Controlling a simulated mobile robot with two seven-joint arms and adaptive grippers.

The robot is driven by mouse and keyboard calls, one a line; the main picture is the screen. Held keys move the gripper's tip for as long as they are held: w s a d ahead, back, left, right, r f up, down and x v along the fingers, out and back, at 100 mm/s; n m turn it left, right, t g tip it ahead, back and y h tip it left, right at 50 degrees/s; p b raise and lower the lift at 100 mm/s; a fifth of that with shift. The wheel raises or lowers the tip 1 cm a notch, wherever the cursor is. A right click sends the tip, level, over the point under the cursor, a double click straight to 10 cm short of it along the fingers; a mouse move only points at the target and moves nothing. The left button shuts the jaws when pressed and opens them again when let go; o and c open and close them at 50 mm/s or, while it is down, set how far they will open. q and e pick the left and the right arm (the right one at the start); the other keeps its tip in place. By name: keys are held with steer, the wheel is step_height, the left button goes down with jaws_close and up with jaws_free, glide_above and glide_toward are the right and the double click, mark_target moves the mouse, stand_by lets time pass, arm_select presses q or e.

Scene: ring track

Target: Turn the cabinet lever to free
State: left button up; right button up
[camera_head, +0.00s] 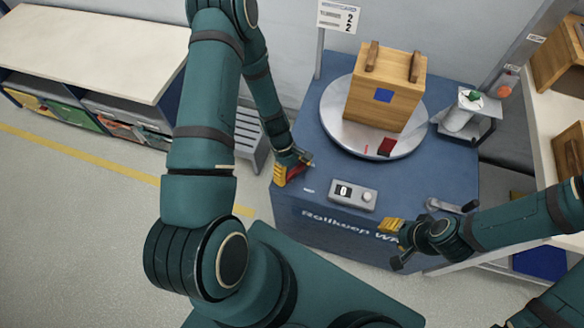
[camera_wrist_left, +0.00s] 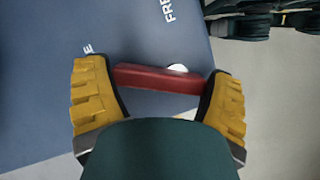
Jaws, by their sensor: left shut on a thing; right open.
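The blue cabinet (camera_head: 300,120) stands in front of me with a round turntable on its top. The cabinet lever (camera_wrist_left: 160,77) is a red bar, seen in the left wrist view lying across between my yellow fingers beside a white round spot. White lettering reading "FRE" shows above it on the blue top, and an "E" to the left. My left gripper (camera_head: 291,172) is at the cabinet's left front corner, its fingers (camera_wrist_left: 158,95) shut on the lever's two ends. In the head view it mostly hides the lever. My right gripper (camera_head: 394,243) is open and empty at the cabinet's front right.
A wooden box (camera_head: 375,98) with a blue square stands on the grey turntable (camera_head: 336,125). A counter (camera_head: 354,196) showing 0 and a crank (camera_head: 446,205) sit along the front edge. A shelf (camera_head: 553,120) stands right, a long bench (camera_head: 90,45) left. The floor at left is clear.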

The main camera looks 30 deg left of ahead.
mark_target(300, 165)
arm_select(q)
steer(key=m, duration=0.1)
steer(key=m+g, duration=0.1)
steer(key=m, duration=0.1)
steer(key=shift+s+d, duration=0.1)
steer(key=shift+d, duration=0.3)
steer(key=m, duration=0.2)
steer(key=m+g+y, duration=0.1)
steer(key=shift+s+d+m+p, duration=0.2)
steer(key=shift+d+m+p, duration=0.05)
steer(key=shift+m+p, duration=0.05)
steer(key=m+y, duration=0.1)
steer(key=m, duration=0.1)
steer(key=s+m+g+y, duration=0.1)
steer(key=m, duration=0.2)
steer(key=shift+d, duration=0.15)
steer(key=shift+m, duration=0.4)
steer(key=o, duration=0.9)
steer(key=shift+w+r, duration=0.25)
steer(key=shift+r, duration=0.15)
steer(key=v, duration=1.1)
